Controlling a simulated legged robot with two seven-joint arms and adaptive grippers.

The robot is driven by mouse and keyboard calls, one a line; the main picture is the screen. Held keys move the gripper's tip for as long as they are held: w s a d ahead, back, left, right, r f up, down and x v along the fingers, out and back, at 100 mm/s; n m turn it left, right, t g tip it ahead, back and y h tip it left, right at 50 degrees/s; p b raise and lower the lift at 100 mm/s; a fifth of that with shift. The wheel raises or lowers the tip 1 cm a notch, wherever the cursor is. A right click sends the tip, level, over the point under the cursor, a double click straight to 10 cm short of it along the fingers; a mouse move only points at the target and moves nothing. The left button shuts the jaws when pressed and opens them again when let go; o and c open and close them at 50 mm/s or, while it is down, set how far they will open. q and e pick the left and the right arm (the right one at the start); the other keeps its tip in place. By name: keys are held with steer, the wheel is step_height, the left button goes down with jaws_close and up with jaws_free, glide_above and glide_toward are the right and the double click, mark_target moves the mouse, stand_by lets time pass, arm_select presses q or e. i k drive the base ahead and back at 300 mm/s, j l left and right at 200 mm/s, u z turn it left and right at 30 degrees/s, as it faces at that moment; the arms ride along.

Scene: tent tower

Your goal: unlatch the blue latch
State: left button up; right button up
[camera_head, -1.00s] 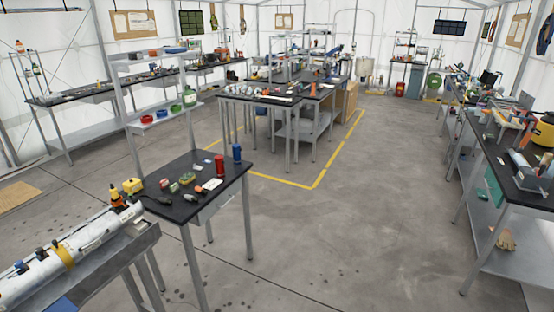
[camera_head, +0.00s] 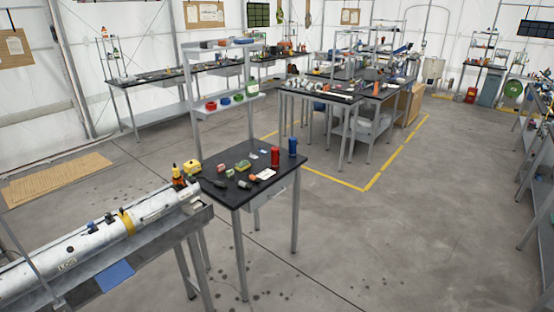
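A long white cylinder (camera_head: 75,246) lies on a grey stand (camera_head: 150,242) at the lower left. It has a yellow band (camera_head: 127,221) around it and dark lettering near its near end. Small dark blue fittings (camera_head: 109,217) sit on its top, left of the band; one of them may be the blue latch, but they are too small to tell whether any is latched. Neither of my grippers is in view.
A black-topped table (camera_head: 225,194) with small items, a red can (camera_head: 275,156) and a blue can (camera_head: 293,147) stands right of the cylinder. A blue sheet (camera_head: 115,275) hangs at the stand's front. The floor at the lower right is clear.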

mark_target(90, 224)
steer(key=u, duration=1.45)
